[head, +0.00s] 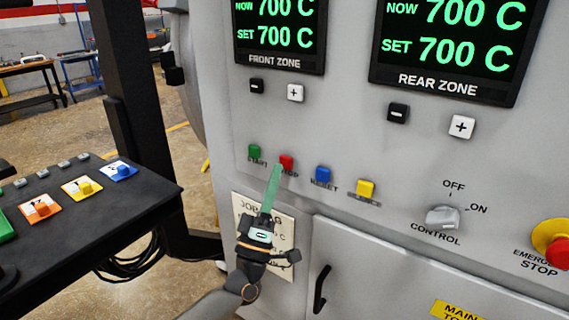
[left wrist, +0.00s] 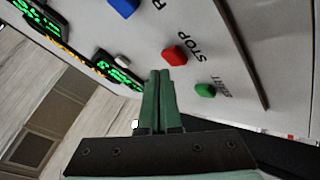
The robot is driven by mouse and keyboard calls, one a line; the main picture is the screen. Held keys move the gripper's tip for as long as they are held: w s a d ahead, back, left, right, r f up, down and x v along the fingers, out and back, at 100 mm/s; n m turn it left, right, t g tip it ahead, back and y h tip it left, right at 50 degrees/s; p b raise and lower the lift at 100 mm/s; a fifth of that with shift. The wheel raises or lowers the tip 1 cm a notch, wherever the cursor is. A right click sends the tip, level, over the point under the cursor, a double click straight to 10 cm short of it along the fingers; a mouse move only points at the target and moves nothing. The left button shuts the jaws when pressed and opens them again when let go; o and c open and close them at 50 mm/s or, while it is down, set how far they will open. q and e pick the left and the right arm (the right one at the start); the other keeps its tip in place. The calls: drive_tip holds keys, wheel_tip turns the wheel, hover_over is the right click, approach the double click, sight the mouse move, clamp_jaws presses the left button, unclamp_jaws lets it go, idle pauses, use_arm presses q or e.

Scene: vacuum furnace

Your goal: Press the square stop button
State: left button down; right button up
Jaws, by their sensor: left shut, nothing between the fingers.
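The square stop button is red and sits on the grey furnace panel, between the green start button (head: 254,152) and the blue reset button (head: 323,174). The stop button (head: 287,161) shows just above my left fingertips in the head view. My left gripper (head: 276,168) has green fingers, shut and empty, pointing up at the panel. In the left wrist view the red stop button (left wrist: 175,55) lies just beyond the tips of the left gripper (left wrist: 160,75). I cannot tell whether the tips touch the panel. The fingers cover part of the STOP label in the head view. My right gripper is out of view.
A yellow button (head: 366,188) is right of the blue one. Further right are the control knob (head: 442,217) and the red emergency stop (head: 556,250). Below, a paper job sheet (head: 281,228) and a door handle (head: 321,289) are near my left arm. A black console (head: 100,200) stands left.

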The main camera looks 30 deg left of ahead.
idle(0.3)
use_arm(q)
drive_tip(key=shift+w, duration=0.45)
drive_tip(key=shift+w+b, duration=0.3)
drive_tip(key=shift+w, duration=0.1)
idle(0.6)
idle(0.3)
drive_tip(key=shift+s+p, duration=0.35)
drive_tip(key=shift+s, duration=0.5)
drive_tip(key=s+p, duration=0.1)
drive_tip(key=s, duration=0.4)
drive_tip(key=shift+a+p, duration=0.2)
drive_tip(key=shift+p, duration=0.15)
